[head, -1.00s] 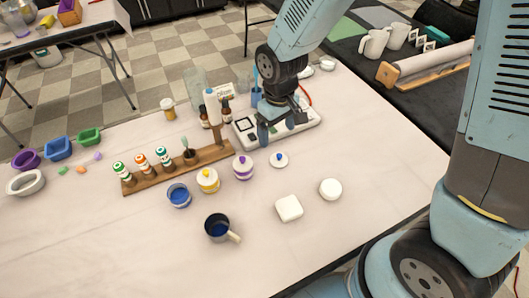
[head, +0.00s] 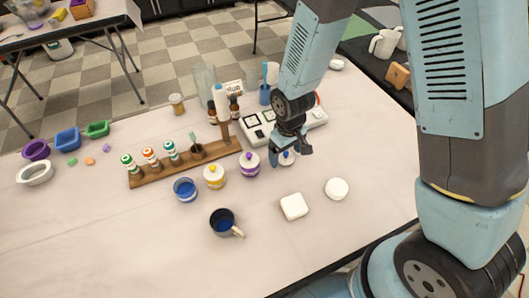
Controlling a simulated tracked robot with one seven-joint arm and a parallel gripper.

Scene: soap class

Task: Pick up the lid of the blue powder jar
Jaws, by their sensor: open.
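The lid of the blue powder jar (head: 287,159) is a small white disc with a blue knob, lying on the white table and partly hidden by my gripper. My gripper (head: 292,155) points down at the lid with its jaws open, one finger to each side of the knob as seen here. I cannot tell whether the fingers touch the lid. The glass jar with blue powder (head: 185,189) stands uncovered further left.
Jars with a yellow knob (head: 215,176) and a purple knob (head: 249,163) stand left of the lid. A wooden rack (head: 185,163) with bottles is behind them. A white block (head: 294,206) and a mug (head: 222,221) are in front.

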